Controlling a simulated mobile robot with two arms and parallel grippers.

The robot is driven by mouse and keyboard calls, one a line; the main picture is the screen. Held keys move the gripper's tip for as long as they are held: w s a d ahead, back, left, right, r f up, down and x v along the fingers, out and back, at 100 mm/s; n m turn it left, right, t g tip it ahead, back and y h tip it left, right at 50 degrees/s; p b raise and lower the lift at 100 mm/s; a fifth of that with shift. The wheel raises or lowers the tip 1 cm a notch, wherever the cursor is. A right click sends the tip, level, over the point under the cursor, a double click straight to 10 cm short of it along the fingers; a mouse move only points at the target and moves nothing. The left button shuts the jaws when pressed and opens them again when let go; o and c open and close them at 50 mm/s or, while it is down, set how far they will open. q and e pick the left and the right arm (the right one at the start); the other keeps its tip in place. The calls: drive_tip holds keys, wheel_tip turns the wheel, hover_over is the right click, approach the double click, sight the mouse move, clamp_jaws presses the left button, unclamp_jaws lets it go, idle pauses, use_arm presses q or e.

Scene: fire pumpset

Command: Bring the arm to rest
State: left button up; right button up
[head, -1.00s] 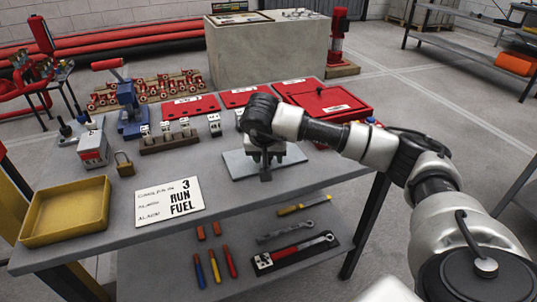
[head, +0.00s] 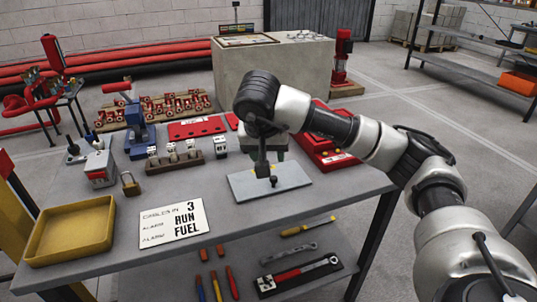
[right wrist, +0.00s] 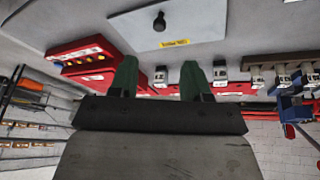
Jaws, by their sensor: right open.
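My right arm reaches in from the right in the head view. My right gripper (head: 265,170) points down over a light grey plate (head: 295,176) on the workbench (head: 225,212). In the right wrist view, its two green fingers (right wrist: 159,70) stand apart with nothing between them. The grey plate (right wrist: 205,22), with a dark knob (right wrist: 159,22) and a yellow label, lies beyond the fingertips there. The gripper looks clear of the plate, but its exact height is hard to tell. My left gripper is not in view.
A yellow tray (head: 72,228), a padlock (head: 130,184) and a white sign (head: 171,223) lie on the bench's left part. Red cases (head: 325,145) are behind my right arm. Tools lie on the lower shelf. A concrete block (head: 270,75) stands behind the bench.

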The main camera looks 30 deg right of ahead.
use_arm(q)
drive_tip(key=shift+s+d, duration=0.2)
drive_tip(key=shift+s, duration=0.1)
